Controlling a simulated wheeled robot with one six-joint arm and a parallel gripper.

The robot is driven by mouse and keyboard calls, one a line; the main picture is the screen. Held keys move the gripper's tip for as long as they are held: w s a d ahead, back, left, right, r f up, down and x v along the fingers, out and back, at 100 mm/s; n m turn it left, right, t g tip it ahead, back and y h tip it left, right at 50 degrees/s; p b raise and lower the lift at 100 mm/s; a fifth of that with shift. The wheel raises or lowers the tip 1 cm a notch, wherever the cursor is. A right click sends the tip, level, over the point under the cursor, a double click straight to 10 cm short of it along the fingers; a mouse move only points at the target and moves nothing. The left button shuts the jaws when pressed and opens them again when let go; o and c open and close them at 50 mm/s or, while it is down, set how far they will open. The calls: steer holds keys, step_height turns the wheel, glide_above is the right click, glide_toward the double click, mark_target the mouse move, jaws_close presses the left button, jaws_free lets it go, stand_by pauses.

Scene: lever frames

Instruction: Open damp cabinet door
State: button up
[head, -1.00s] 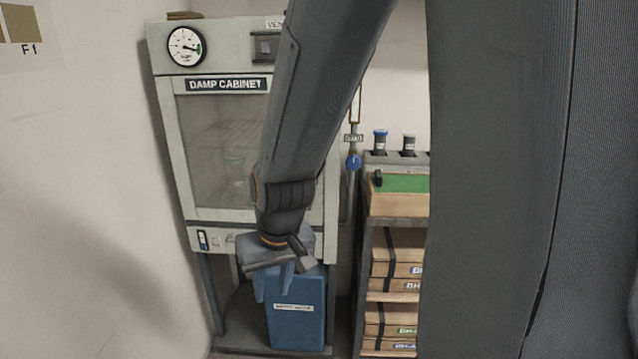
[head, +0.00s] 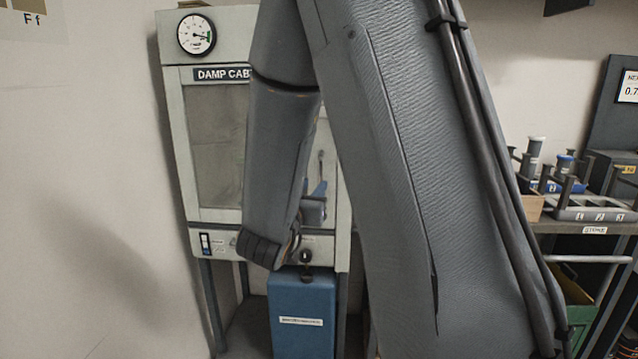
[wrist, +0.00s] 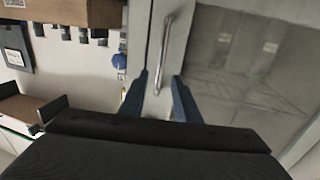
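The damp cabinet (head: 222,22) is a pale grey unit with a dial and a partly hidden name label. Its glazed door (head: 215,145) looks shut; my arm covers much of it. The door's upright silver handle (wrist: 166,50) shows in the wrist view, and its upper part in the head view (head: 321,165). My gripper (wrist: 159,74) is open, with one blue finger on each side of the handle in the wrist view. I cannot tell whether the handle is between the fingertips in depth or still beyond them. In the head view my gripper (head: 318,189) is partly hidden behind my forearm.
A blue container (head: 302,318) stands under the cabinet. A wall runs close along the left. At right a bench (head: 590,227) holds a rack and capped bottles. The wrist view also shows a wooden shelf (wrist: 75,12) at upper left.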

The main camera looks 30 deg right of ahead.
mark_target(319, 178)
steer(key=x, duration=0.7)
steer(key=shift+w+d, duration=0.15)
jaws_close()
